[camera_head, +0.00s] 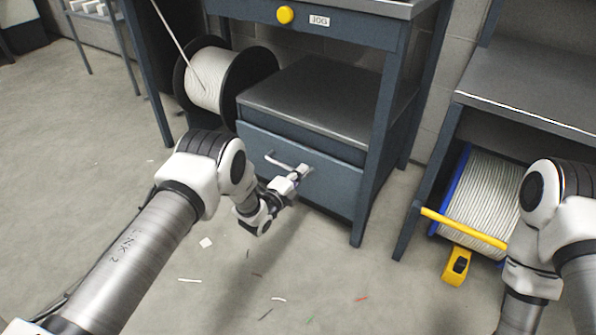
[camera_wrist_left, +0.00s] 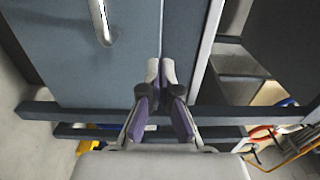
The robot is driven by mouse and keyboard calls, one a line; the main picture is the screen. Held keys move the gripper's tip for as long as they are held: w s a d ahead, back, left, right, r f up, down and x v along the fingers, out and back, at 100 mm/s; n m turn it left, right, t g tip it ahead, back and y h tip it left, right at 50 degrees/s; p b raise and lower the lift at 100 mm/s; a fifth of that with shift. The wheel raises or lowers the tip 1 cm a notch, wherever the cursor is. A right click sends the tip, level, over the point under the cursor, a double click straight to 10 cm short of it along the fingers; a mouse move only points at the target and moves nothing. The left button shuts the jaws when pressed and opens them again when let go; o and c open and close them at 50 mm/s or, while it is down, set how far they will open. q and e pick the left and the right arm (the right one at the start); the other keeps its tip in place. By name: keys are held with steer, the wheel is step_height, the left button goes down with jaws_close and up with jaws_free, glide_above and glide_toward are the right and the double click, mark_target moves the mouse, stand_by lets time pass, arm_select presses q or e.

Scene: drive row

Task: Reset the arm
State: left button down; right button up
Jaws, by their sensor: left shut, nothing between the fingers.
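My left arm reaches in from the left of the head view. Its gripper (camera_head: 300,172) is in front of the blue drawer front (camera_head: 335,188), close to the drawer's metal handle (camera_head: 278,161). In the left wrist view the fingers (camera_wrist_left: 161,72) are together with nothing between them, and the handle (camera_wrist_left: 102,22) is up and to the left, apart from the fingertips. The drawer looks shut. My right arm shows at the right edge of the head view; its gripper is outside the picture.
A blue bench with a yellow JOG button (camera_head: 285,15) stands over the drawer unit. A white cable reel (camera_head: 205,82) is to the left. At the right are another reel (camera_head: 482,195), a yellow bar (camera_head: 465,229) and a yellow tool (camera_head: 456,266). Scraps litter the open floor.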

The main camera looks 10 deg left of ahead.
arm_select(q)
steer(key=s+a+f+n+g+y+p, duration=0.25)
steer(key=s+n+g, duration=0.4)
steer(key=s, duration=0.95)
steer(key=s+a+f+n+g+y+p, duration=0.2)
steer(key=s+a+n+g, duration=0.45)
steer(key=s, duration=0.95)
steer(key=s+f+n+g+y+p, duration=0.2)
steer(key=s+n+g, duration=0.2)
steer(key=s+n, duration=0.9)
steer(key=s+r+m+p, duration=0.1)
steer(key=r+p, duration=1.8)
steer(key=s+r+m+p, duration=0.2)
steer(key=r+p, duration=1.7)
steer(key=shift+s+r+m, duration=0.15)
steer(key=shift+s+m, duration=0.1)
steer(key=shift+m, duration=0.05)
